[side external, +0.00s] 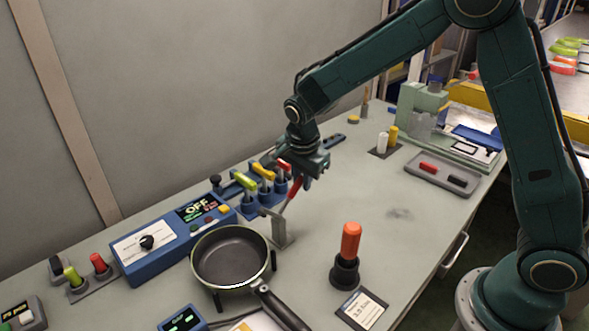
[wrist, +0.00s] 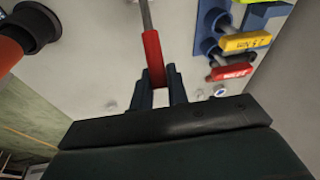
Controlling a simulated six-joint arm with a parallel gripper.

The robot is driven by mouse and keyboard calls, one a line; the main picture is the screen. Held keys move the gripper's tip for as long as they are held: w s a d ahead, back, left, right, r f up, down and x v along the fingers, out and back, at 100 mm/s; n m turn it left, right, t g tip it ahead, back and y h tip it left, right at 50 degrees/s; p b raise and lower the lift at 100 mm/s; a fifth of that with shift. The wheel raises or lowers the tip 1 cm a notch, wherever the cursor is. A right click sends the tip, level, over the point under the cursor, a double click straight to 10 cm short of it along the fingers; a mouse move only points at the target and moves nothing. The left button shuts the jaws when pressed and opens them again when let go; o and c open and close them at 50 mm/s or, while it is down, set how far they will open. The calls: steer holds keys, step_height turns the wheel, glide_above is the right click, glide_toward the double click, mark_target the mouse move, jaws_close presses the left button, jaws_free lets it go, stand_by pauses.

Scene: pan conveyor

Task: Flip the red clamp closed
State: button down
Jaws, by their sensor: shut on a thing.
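The red clamp has a grey metal body (side external: 279,231) standing on the table by the right rim of the frying pan (side external: 225,286). Its lever ends in a red handle (side external: 293,190) that slants up and to the right. My gripper (side external: 301,180) is shut on the upper end of that handle. In the wrist view, the red handle (wrist: 153,52) runs between the two blue fingers of my gripper (wrist: 160,84), with the metal lever beyond it. The clamp's body and pressing end do not show clearly in the wrist view.
A blue rack (side external: 250,207) with yellow, green and red-handled tools stands just behind the clamp. A blue control box (side external: 165,245) reading OFF lies left of it. An orange-handled tool (side external: 350,245) stands upright to the right. The table between it and the grey tray (side external: 442,180) is clear.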

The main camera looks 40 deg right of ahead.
mark_target(292, 190)
steer(key=a+r+h, duration=0.1)
steer(key=h, duration=0.1)
steer(key=a+r+h, duration=0.1)
steer(key=a+h, duration=0.1)
steer(key=shift+a+r, duration=0.1)
steer(key=shift+r, duration=0.05)
steer(key=shift+a+r+n+h, duration=0.2)
steer(key=shift+a+r+h, duration=0.1)
steer(key=shift+a+h, duration=0.6)
steer(key=shift+a+r+n+h, duration=0.25)
steer(key=shift+a+h, duration=0.35)
steer(key=shift+h, duration=0.5)
steer(key=c, duration=1.4)
jaws_free()
steer(key=shift+d, duration=0.25)
